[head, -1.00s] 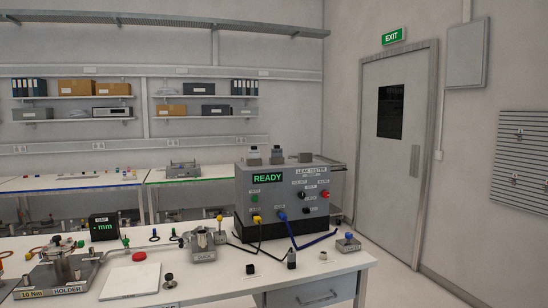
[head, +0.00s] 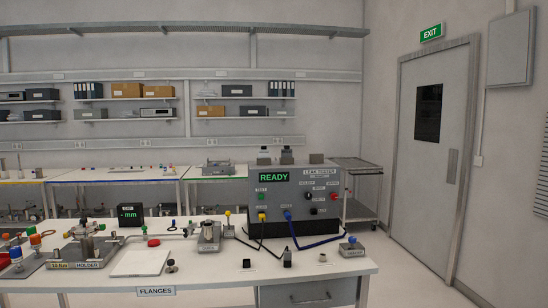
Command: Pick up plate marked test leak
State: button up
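No plate with a readable "test leak" mark shows. A small grey block (head: 351,247) with a blue knob on top stands near the right end of the front bench. It has a pale label on its front, too small to read, so I cannot tell if it is the test leak plate. The leak tester (head: 295,202), a grey box with a green READY display, stands behind it to the left. A yellow-ended and a blue-ended cable run from its front. My gripper is not in view.
The front bench (head: 215,275) also holds a flange holder (head: 82,255), a white pad (head: 140,263), a small metal vessel on a base (head: 208,237) and small loose parts. A grey cart (head: 358,190) stands behind the tester. Open floor (head: 405,270) lies right of the bench.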

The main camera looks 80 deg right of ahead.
aim_at(263, 153)
jog(key=z, duration=5.15)
jog(key=i, duration=0.15)
jog(key=u, duration=3.5)
jog(key=i, duration=0.6)
jog(key=z, duration=0.1)
jog(key=k, duration=0.45)
jog(key=z, duration=0.05)
